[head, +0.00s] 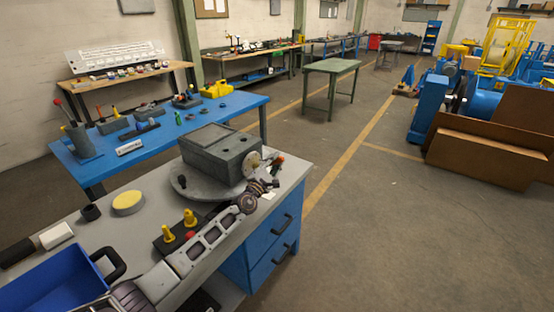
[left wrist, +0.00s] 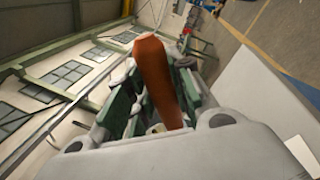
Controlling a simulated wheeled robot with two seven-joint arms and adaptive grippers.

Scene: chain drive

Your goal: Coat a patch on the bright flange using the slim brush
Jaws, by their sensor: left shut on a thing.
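The bright flange (head: 252,163) is a pale disc with small holes on the right side of the grey gearbox (head: 215,152). The gearbox sits on a round grey turntable (head: 188,188) on the bench. My left gripper (head: 272,172) is just right of the flange, at the bench's right side. It is shut on a slim orange-brown handle, which I take for the slim brush (left wrist: 156,75); the handle stands between the green fingers in the left wrist view. The bristles cannot be made out, nor whether they touch the flange. My right gripper is not in view.
My left arm crosses over the bench. Near it are a dark block with yellow plugs (head: 190,218), a round yellow pad (head: 128,203), a black cup (head: 91,212), a white block (head: 56,236) and a blue bin (head: 50,285). Open floor (head: 370,220) lies to the right.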

